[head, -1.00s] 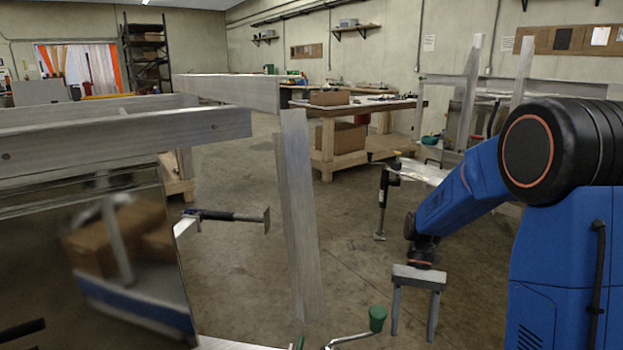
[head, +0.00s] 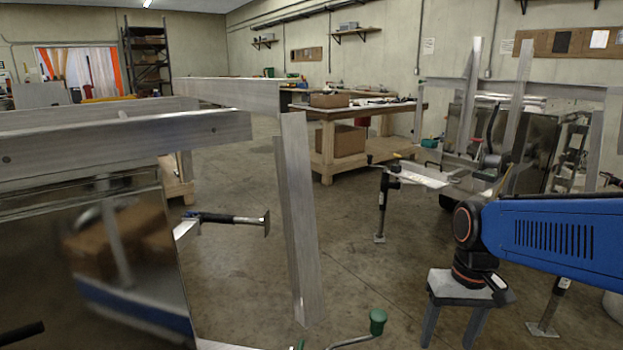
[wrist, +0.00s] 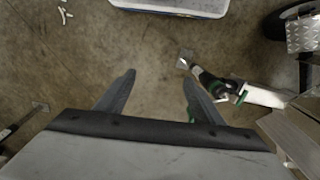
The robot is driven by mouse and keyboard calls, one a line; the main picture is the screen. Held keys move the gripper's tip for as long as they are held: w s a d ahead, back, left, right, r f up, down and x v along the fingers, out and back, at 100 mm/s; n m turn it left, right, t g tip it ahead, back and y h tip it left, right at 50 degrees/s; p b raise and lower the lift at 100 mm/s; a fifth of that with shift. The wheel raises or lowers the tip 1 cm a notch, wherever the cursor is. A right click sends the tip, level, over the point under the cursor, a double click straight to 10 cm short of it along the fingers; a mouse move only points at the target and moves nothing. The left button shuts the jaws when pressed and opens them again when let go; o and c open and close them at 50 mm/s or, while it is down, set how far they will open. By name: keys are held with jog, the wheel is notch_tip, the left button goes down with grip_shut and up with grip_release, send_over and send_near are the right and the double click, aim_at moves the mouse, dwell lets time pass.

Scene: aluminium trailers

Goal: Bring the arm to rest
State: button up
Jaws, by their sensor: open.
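My gripper (head: 452,338) is at the lower right of the head view, below my blue arm, pointing down. Its two grey fingers stand apart with nothing between them, and their tips are cut off by the lower picture edge. In the wrist view my gripper (wrist: 158,82) shows its two fingers spread over bare concrete floor. It touches nothing that I can see.
An aluminium trailer (head: 120,141) stands at the left with an upright post (head: 300,225). A green-knobbed crank (head: 377,322) is left of my gripper. Another trailer (head: 530,150) is behind my arm. The wrist view shows a white-rimmed bin (wrist: 175,11).

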jog(key=s+d+r+t, duration=0.1)
jog(key=s+r+t, duration=0.1)
jog(key=s+t, duration=0.3)
jog(key=shift+s+d+r+n+h, duration=0.2)
jog(key=shift+s+r+n+h, duration=0.15)
jog(key=shift+s, duration=1.2)
